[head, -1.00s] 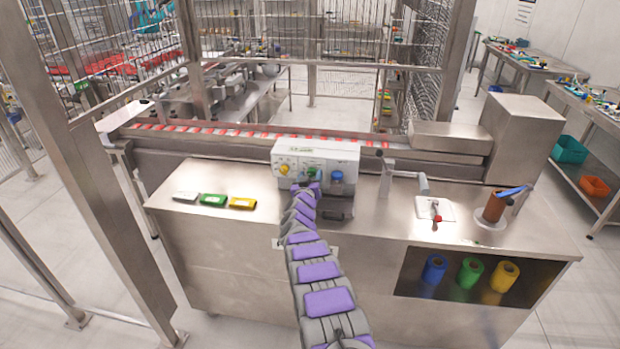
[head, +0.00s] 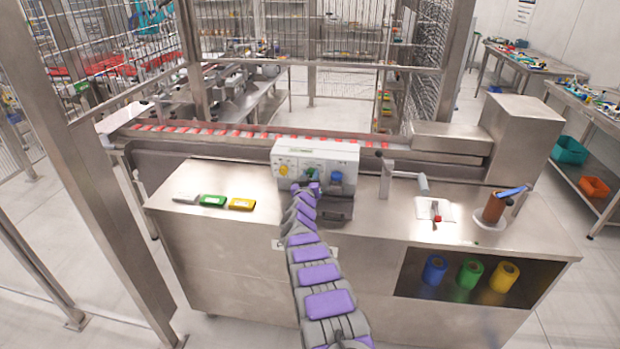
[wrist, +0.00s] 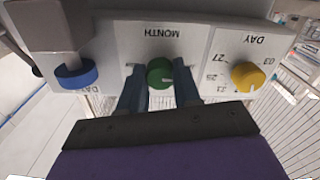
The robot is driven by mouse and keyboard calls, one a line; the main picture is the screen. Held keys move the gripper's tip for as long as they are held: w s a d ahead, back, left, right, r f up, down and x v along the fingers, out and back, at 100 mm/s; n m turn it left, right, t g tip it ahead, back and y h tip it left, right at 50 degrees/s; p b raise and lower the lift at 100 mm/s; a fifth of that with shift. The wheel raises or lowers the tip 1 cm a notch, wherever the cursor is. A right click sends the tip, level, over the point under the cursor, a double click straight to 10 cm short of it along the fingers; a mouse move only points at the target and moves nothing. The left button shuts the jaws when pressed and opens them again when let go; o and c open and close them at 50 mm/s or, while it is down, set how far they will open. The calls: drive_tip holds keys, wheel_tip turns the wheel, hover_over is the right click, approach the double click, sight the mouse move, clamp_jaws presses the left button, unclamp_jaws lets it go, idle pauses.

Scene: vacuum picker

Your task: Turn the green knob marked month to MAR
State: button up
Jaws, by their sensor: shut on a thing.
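The green knob (wrist: 160,73) under the word MONTH sits in the middle of the white control box (head: 318,155). My gripper (wrist: 158,88) is shut on the green knob, one finger on each side of it. The wrist view is upside down; the month marks around the knob are hidden or too small to read. In the head view my gripper (head: 311,186) covers much of the knob. The yellow day knob (wrist: 247,77) and the blue knob (wrist: 76,74) stand on either side, apart from my fingers.
A crank handle (head: 422,183) and a brown cylinder (head: 494,207) stand to the right. A conveyor (head: 225,134) runs behind.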

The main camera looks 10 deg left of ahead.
drive_tip(key=shift+a, duration=0.1)
drive_tip(key=shift+c, duration=0.6)
